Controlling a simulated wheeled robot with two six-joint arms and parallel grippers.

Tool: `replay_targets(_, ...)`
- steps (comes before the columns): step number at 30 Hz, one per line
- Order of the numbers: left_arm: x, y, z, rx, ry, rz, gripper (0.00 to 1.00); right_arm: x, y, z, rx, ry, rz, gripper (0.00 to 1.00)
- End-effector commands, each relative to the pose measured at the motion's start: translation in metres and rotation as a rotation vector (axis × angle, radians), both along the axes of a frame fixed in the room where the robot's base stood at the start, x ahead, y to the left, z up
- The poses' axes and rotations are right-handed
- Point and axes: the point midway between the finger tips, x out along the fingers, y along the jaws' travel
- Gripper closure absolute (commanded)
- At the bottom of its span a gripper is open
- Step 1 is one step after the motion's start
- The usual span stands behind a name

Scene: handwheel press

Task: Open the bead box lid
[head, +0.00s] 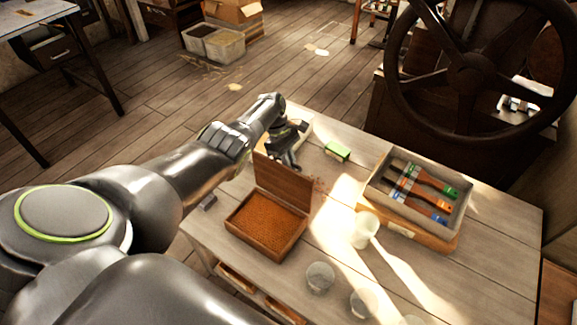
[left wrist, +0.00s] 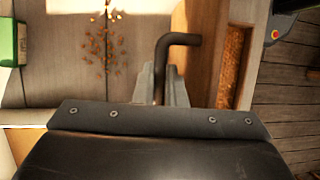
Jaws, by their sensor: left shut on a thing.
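The bead box (head: 260,246) is a brown wooden box full of small orange-brown beads, on the workbench. Its lid (head: 283,184) stands raised, roughly upright, along the box's far side. My left gripper (head: 287,160) is just behind the lid. In the left wrist view the gripper (left wrist: 172,92) is shut on a dark bent rod (left wrist: 161,62), whose short end points right over a wooden panel's edge (left wrist: 208,55). I cannot tell whether the rod touches it. Beads in the box (left wrist: 233,60) show beyond the panel. My right gripper is not in view.
Loose beads (left wrist: 105,45) lie on the workbench (head: 490,255) behind the box. A green block (head: 337,151) stands near them. A tray of brushes (head: 376,190) is at right, with a white cup (head: 364,229) in front. A large handwheel (head: 475,72) rises behind.

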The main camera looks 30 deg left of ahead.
Motion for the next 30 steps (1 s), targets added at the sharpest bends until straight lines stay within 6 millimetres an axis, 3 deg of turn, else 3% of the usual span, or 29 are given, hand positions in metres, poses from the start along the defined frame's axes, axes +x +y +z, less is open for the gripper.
replay_targets(23,0.0016,-0.0006,-0.0036,0.000,0.002,0.000,1.00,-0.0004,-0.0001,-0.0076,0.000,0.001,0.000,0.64)
replay_targets(24,0.0016,-0.0006,-0.0036,0.000,0.002,0.000,0.87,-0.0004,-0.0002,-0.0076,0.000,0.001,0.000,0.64)
replay_targets(25,0.0016,-0.0007,-0.0035,0.000,0.002,0.000,0.83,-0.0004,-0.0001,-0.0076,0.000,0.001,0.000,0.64)
replay_targets(30,0.0022,-0.0005,-0.0028,0.000,0.001,0.000,0.81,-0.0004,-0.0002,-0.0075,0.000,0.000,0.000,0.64)
